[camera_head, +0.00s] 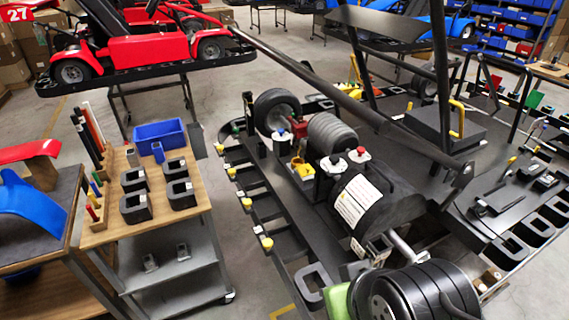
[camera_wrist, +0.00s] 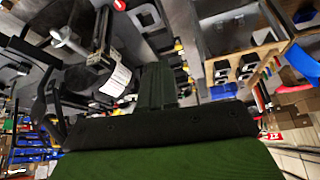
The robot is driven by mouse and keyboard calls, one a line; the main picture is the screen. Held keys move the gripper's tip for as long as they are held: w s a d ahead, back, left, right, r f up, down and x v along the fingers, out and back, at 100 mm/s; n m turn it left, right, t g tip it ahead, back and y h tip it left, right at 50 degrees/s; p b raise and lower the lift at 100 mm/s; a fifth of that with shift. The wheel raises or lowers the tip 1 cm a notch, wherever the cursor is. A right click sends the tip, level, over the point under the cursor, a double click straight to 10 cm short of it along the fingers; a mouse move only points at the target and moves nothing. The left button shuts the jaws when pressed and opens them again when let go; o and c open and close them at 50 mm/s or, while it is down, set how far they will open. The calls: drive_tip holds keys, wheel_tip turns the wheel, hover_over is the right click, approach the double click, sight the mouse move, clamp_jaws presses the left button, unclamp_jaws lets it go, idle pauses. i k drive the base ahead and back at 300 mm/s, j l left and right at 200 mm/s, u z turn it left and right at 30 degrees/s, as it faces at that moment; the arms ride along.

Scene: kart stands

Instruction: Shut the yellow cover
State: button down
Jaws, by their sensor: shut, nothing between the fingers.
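A small yellow part (camera_head: 301,169), which looks like the yellow cover, sits on the kart frame between the grey ribbed cylinder and the black tank. It is too small to tell how far open it is. My gripper (camera_wrist: 157,68) shows in the wrist view, its dark fingers together and empty. The black tank with a white label (camera_head: 357,200) also shows in the wrist view (camera_wrist: 115,80), left of my fingers. I cannot make out the yellow cover clearly in the wrist view. I cannot identify my gripper in the head view.
A rail of black holders with yellow tips (camera_head: 266,243) runs along the kart's left side. A wooden-topped cart (camera_head: 105,238) with a blue bin (camera_head: 160,137) and black blocks stands left. A red kart (camera_head: 145,48) is behind. A dark bar crosses above the kart. Floor shows between cart and kart.

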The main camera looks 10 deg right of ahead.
sight(305, 170)
drive_tip(key=i+j+z, duration=0.15)
drive_tip(key=i+j, duration=0.25)
drive_tip(key=i+j+z, duration=0.1)
drive_tip(key=i+j, duration=0.25)
drive_tip(key=i+j+z, duration=0.15)
drive_tip(key=i+j, duration=0.25)
drive_tip(key=j, duration=0.15)
drive_tip(key=i+j+z, duration=0.15)
drive_tip(key=i+j, duration=0.15)
drive_tip(key=j, duration=0.2)
